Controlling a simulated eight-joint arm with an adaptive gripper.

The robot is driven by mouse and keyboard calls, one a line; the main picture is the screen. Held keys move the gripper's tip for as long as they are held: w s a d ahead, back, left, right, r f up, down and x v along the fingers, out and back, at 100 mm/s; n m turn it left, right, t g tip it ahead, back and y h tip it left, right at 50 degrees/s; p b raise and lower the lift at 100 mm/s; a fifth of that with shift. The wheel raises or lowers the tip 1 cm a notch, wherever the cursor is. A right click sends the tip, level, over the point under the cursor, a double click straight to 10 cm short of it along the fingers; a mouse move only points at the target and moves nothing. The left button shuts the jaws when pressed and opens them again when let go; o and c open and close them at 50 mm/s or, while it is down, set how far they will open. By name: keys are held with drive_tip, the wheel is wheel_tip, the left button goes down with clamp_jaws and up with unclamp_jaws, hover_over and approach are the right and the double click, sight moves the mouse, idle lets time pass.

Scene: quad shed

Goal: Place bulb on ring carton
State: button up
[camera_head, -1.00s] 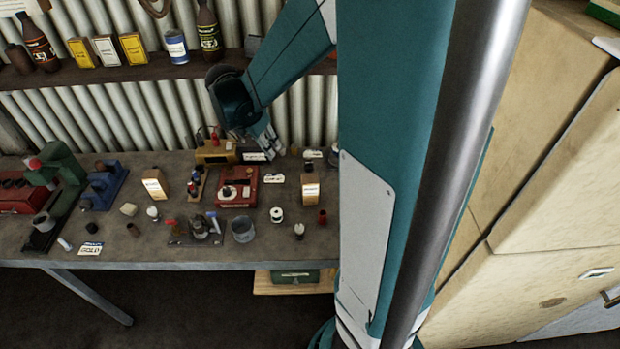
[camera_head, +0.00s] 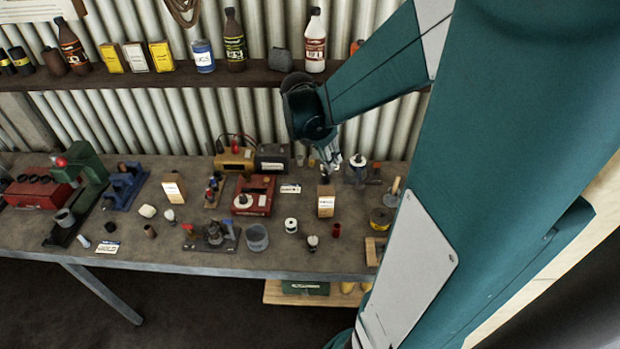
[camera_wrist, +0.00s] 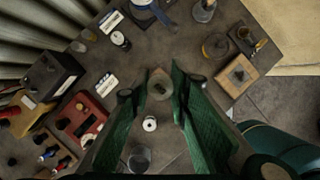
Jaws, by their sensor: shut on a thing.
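My gripper (camera_head: 333,162) is above the back of the bench, just behind and above a tan carton (camera_head: 326,204) with a white label. The label is too small to read. In the wrist view my gripper's green fingers (camera_wrist: 160,82) are closed in on a small greyish round thing, which looks like the bulb (camera_wrist: 160,89). A tan surface (camera_wrist: 157,73), probably the carton top, shows behind it. I cannot tell whether the bulb touches the carton. A similar labelled carton (camera_head: 174,188) stands further left.
A white spool (camera_head: 291,226), a grey can (camera_head: 257,238), a small bulb-like piece (camera_head: 313,243) and a red cup (camera_head: 336,230) stand in front. A red device (camera_head: 254,195) and a dark box (camera_head: 272,158) are to the left. A shelf (camera_head: 150,77) runs behind.

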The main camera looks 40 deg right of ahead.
approach(331, 187)
drive_tip(key=shift+d, duration=0.65)
drive_tip(key=shift+f, duration=0.1)
drive_tip(key=shift+f, duration=2)
drive_tip(key=shift+f, duration=0.1)
drive_tip(key=o, duration=0.9)
drive_tip(key=shift+c, duration=0.2)
drive_tip(key=shift+o, duration=0.2)
drive_tip(key=shift+r, duration=0.25)
drive_tip(key=v, duration=1.1)
drive_tip(key=shift+a+r, duration=0.2)
drive_tip(key=shift+r, duration=0.15)
